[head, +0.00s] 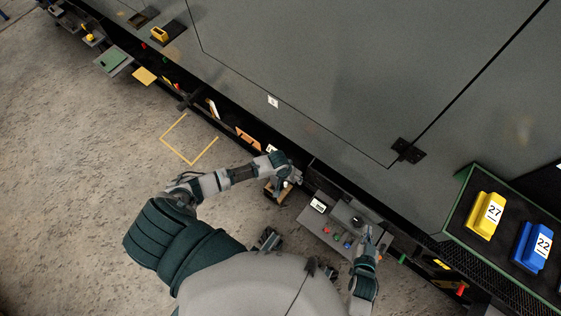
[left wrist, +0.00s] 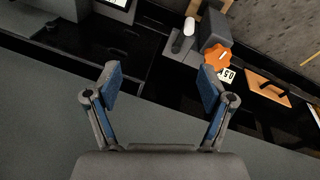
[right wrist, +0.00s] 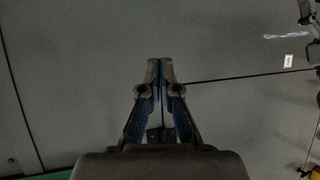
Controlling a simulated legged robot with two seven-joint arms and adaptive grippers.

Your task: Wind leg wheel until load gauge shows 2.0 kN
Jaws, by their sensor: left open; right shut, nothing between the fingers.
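An orange lobed wheel (left wrist: 216,58) sits on a dark grey block in the left wrist view, just beyond the right-hand finger. A small white readout (left wrist: 229,75) with dark digits is beside it; it is tilted and too small to read surely. My left gripper (left wrist: 155,85) is open and empty, apart from the wheel. In the head view the left gripper (head: 291,174) is over the enclosure's lower edge, and the wheel cannot be made out there. My right gripper (right wrist: 160,62) is shut and empty; in the head view it (head: 367,234) is beside the control box.
A grey control box (head: 312,222) with coloured buttons and a white display stands by the enclosure edge. The big grey enclosure panel (head: 320,80) fills the upper right. A green-edged tray (head: 458,198) holds numbered yellow and blue blocks. Concrete floor (head: 70,190) is clear at left.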

